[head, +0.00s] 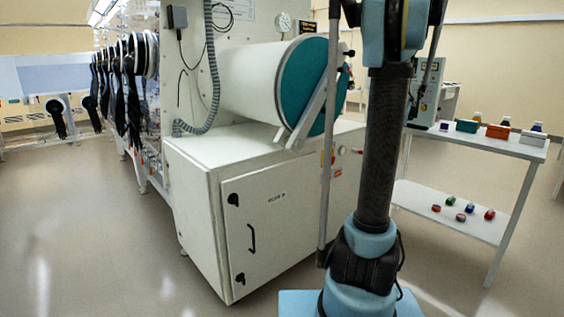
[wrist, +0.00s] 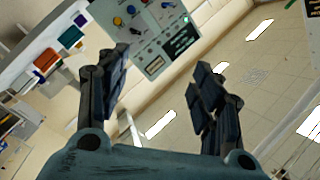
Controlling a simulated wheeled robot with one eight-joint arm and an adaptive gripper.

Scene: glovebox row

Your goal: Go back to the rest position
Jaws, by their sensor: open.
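My gripper (wrist: 160,90) shows in the wrist view with its two dark fingers spread wide apart. Nothing is between the fingers. Beyond them are a grey control panel with knobs and the room's ceiling and wall, seen tilted. In the head view my arm rises at the right of centre, and my gripper is out of the picture above.
A white cabinet (head: 235,200) with a teal-ended cylinder (head: 303,85) stands left of my arm. A two-level shelf table (head: 475,215) at the right holds boxes, bottles and small coloured items. Glovebox ports with black gloves (head: 133,90) line the left. The floor (head: 80,220) at left is clear.

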